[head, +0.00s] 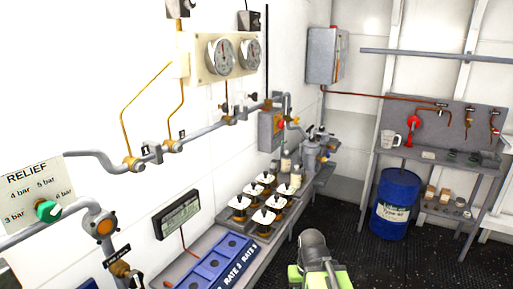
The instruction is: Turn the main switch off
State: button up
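A grey box (268,132) with a small red and yellow part (280,123) on its front is fixed to the left wall, beyond the pipe run. It looks like the main switch, but no label can be read and the position of its handle is too small to tell. A green and dark grey part of my own arm shows at the bottom middle, well short of that box and apart from it. No gripper fingers can be made out in the head view.
A bench along the left wall holds blue trays (212,262) and several white-topped pieces (264,216). Pipes, gauges (221,55) and a relief dial (47,211) line that wall. A blue drum (396,205) stands under the right bench. Dark floor (350,232) between is clear.

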aim_at(281, 123)
jog(key=z, duration=0.05)
jog(key=k, duration=1)
jog(key=z, duration=0.45)
jog(key=i, duration=1.7)
jog(key=u, duration=0.65)
